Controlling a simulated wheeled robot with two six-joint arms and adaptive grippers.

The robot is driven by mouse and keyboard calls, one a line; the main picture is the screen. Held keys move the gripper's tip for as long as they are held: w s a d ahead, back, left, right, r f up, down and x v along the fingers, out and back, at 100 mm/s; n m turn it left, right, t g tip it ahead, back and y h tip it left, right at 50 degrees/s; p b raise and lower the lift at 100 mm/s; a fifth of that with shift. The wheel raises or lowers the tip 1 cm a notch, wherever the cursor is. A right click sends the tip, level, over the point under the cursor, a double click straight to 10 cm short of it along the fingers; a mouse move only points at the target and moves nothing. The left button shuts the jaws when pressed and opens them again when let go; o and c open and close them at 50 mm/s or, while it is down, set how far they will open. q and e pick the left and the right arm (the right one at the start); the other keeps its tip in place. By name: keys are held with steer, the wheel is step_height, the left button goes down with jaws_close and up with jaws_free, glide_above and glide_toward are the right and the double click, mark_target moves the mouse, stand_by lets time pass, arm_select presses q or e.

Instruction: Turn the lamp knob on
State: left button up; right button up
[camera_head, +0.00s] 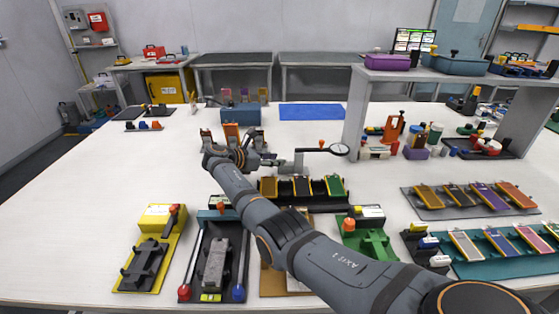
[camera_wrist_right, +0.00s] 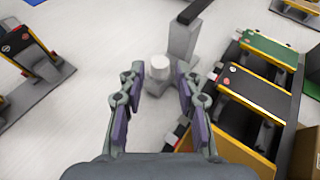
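The lamp has a round ring head (camera_head: 339,149) on a dark arm, held by a grey post (camera_head: 298,160). In the right wrist view the grey post (camera_wrist_right: 184,42) rises from a low grey base, and a pale round knob (camera_wrist_right: 160,67) sits on that base. My right gripper (camera_head: 262,154) is beside the lamp base in the head view. In the wrist view my right gripper (camera_wrist_right: 155,78) is open, with a finger on each side of the knob. I cannot tell whether either finger touches it. The lamp's ring head is outside the wrist view. My left gripper is not in view.
A rack of pouch cells (camera_head: 302,187) stands close in front of the lamp; its cells (camera_wrist_right: 255,90) show right of the gripper. A blue box (camera_head: 241,115) is behind the gripper. A grey shelf (camera_head: 355,112) stands to the right.

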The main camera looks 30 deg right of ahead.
steer(key=v, duration=0.9)
steer(key=shift+a, duration=0.15)
steer(key=s+d+m+y+p, duration=0.2)
steer(key=d+m+y+p, duration=0.3)
steer(key=d+m+p, duration=0.55)
step_height(320, 180, up, 6)
steer(key=m+t+y+p, duration=0.3)
steer(key=m+y+p, duration=0.35)
steer(key=m, duration=0.85)
steer(key=shift+h, duration=0.25)
steer(key=x, duration=0.6)
steer(key=s+x, duration=0.1)
steer(key=x, duration=0.3)
steer(key=shift+a+f, duration=0.15)
steer(key=shift+f, duration=0.05)
steer(key=shift+c, duration=0.3)
